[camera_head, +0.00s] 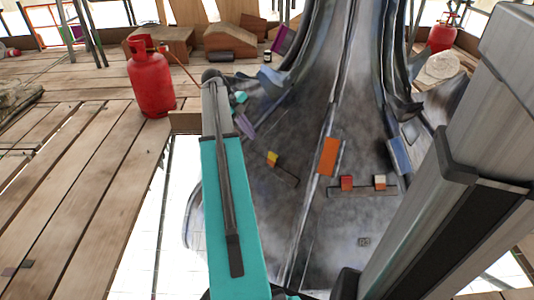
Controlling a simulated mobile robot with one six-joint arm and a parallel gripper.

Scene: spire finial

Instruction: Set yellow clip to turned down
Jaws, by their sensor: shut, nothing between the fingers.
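The yellow clip (272,158) is a small block on the grey spire face, left of the central ridge. It sits at the upper left end of a thin dark strip that slants down to the right. It is too small to tell which way it is turned. My teal arm rises from the bottom of the view, just left of the clip. A small teal part of it shows above and left of the clip. No fingers of my gripper can be made out, and the arm may hide them.
An orange panel (330,156) stands on the ridge. A red clip (347,184) and a pale-topped clip (380,182) sit on a ledge to the right. A lavender piece (245,126) is close beside my arm. A red gas cylinder (151,82) stands on planks at left.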

